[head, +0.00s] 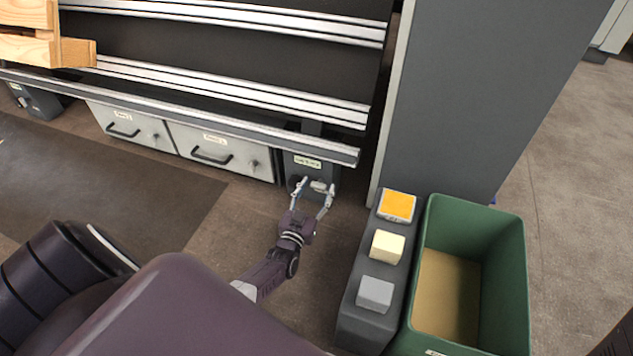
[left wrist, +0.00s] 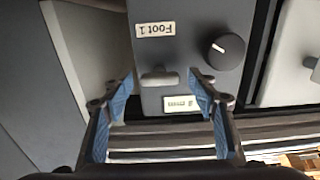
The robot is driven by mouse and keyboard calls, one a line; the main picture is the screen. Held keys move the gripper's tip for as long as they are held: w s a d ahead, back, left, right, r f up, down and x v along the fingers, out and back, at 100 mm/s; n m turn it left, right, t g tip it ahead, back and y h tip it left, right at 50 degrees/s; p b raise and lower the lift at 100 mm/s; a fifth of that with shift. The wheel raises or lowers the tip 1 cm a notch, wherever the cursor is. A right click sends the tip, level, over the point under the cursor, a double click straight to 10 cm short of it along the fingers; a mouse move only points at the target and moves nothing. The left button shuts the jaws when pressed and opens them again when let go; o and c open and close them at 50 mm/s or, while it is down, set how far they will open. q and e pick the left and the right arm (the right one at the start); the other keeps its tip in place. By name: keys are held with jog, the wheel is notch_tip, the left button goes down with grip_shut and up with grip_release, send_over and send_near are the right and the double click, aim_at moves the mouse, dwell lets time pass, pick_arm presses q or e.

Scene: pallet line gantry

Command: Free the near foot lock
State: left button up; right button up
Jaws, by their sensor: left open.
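The near foot block (head: 327,174) is a dark grey box under the right end of the conveyor frame, with a pale label on it. My left gripper (head: 314,191) is open in front of the block. In the left wrist view its fingers (left wrist: 162,88) stand on both sides of the handle, apparently without gripping it. My right gripper is not in view.
Two grey drawers (head: 213,150) sit left of the block. A tall grey cabinet (head: 470,80) stands right. Another foot (head: 41,100) is far left.

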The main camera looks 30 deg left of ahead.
pick_arm(q)
jog(key=shift+r, duration=4.85)
